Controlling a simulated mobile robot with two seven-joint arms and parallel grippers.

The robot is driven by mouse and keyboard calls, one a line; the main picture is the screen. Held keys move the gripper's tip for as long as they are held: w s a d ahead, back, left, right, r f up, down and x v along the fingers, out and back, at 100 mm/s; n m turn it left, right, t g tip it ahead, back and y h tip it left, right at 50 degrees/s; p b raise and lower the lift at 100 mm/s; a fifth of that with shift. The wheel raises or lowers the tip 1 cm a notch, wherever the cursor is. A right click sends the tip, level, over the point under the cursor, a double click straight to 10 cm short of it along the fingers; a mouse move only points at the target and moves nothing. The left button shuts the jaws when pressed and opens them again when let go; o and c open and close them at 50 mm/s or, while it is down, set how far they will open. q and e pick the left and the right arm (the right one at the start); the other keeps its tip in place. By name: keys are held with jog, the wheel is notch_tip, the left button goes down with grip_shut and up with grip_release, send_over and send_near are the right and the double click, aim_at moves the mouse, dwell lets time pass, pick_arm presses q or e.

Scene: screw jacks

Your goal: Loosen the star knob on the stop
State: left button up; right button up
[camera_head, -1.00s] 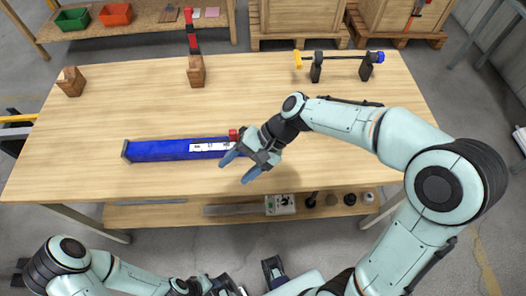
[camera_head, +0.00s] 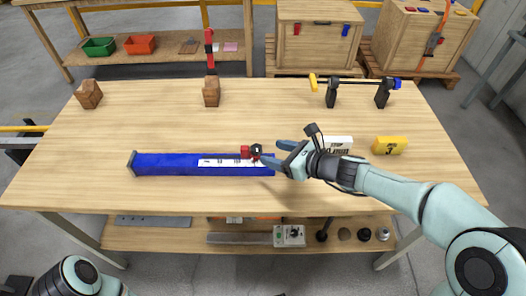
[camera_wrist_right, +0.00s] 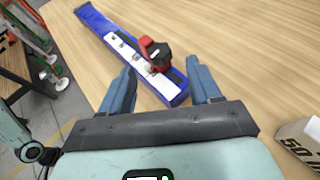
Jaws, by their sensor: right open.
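The stop is a small red block (camera_head: 245,152) on the blue rail (camera_head: 165,164), near its right end. Its black star knob (camera_head: 256,150) faces my right gripper (camera_head: 279,154). That gripper is open, with blue fingers pointing left at the knob. In the right wrist view the red stop (camera_wrist_right: 150,46) and black knob (camera_wrist_right: 159,57) appear ahead, between the lines of the two fingers (camera_wrist_right: 160,70). I see nothing between the fingertips, and the knob looks a little beyond them. My left gripper is out of view; only part of my left arm shows at bottom left.
A white block (camera_head: 337,143) and a yellow block (camera_head: 389,145) stand right of the rail, near my right wrist. Wooden blocks (camera_head: 211,91) and a bar on black stands (camera_head: 356,80) are at the back.

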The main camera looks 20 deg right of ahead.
aim_at(259, 149)
jog(key=x, duration=0.5)
jog(key=shift+w+a+f+b, duration=0.1)
jog(key=shift+b, duration=0.25)
jog(key=c, duration=1.1)
